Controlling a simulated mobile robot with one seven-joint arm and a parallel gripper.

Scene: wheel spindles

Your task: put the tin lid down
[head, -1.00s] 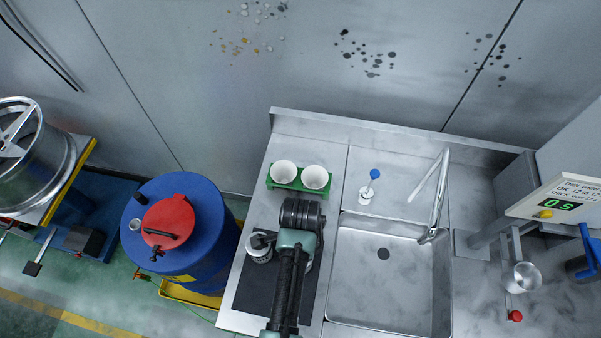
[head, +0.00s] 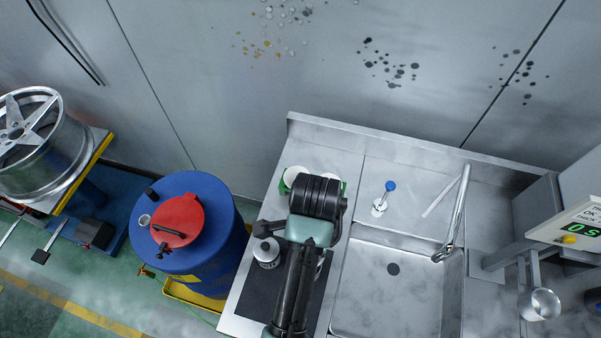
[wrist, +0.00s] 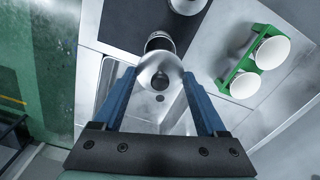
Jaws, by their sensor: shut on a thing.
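My gripper (wrist: 160,76) shows in the wrist view with its two blue fingers shut on the tin lid (wrist: 160,66), a round pale-grey metal disc. The lid is held above the counter. Just beyond it in that view, an open-looking tin (wrist: 160,41) stands at the edge of the dark mat (wrist: 120,18), partly covered by the lid. A second tin (wrist: 187,4) is cut off at the top edge; a tin also shows on the mat in the head view (head: 267,254), left of my arm.
A green rack (wrist: 234,66) with two white cups (wrist: 273,52) stands on the steel counter. The sink (head: 385,300) with its tap (head: 455,215) lies right of my arm.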

